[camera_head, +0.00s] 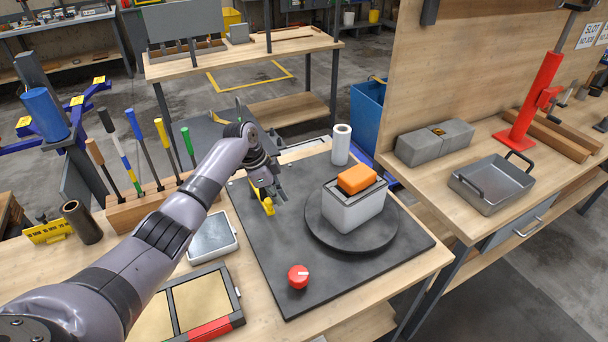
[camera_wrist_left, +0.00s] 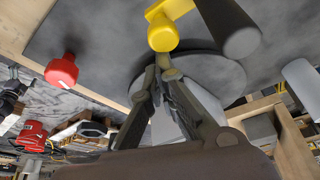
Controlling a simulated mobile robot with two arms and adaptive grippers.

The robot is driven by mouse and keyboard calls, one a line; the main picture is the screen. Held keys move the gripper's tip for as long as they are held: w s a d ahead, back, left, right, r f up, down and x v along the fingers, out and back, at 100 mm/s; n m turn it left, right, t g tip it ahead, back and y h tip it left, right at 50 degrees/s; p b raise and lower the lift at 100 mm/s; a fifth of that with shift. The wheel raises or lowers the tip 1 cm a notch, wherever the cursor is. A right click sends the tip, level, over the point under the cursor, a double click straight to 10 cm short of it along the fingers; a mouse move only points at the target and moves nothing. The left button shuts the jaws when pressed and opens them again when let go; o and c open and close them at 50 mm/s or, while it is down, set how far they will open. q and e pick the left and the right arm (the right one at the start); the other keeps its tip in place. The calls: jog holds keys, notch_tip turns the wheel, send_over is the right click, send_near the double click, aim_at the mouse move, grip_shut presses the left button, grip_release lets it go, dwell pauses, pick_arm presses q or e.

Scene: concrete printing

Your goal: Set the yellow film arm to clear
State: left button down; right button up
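The yellow film arm (camera_head: 268,208) is at the left part of the dark mat, partly hidden by my left gripper (camera_head: 273,193). In the left wrist view the yellow film arm (camera_wrist_left: 163,34) has a rounded end just beyond the fingertips, with a dark cylinder (camera_wrist_left: 229,28) beside it. My left gripper (camera_wrist_left: 158,72) has its fingertips close together, with nothing visible between them. Whether they touch the yellow end cannot be told. My right gripper is not in view.
An orange block (camera_head: 356,179) tops a pale box (camera_head: 352,210) on a round dark turntable (camera_head: 320,236). A red knob (camera_head: 298,276) is at the front of the dark mat (camera_head: 262,262). A white roll (camera_head: 341,145) stands behind. The mat's front right is clear.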

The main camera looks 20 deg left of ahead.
pick_arm(q)
notch_tip(320, 180, up, 10)
jog(key=b, duration=0.1)
jog(key=shift+w+d+f, duration=0.15)
jog(key=shift+d+f, duration=0.05)
jog(key=shift+d, duration=0.1)
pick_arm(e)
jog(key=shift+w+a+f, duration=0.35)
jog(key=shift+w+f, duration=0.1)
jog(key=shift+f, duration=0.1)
pick_arm(q)
jog(key=shift+f, duration=0.1)
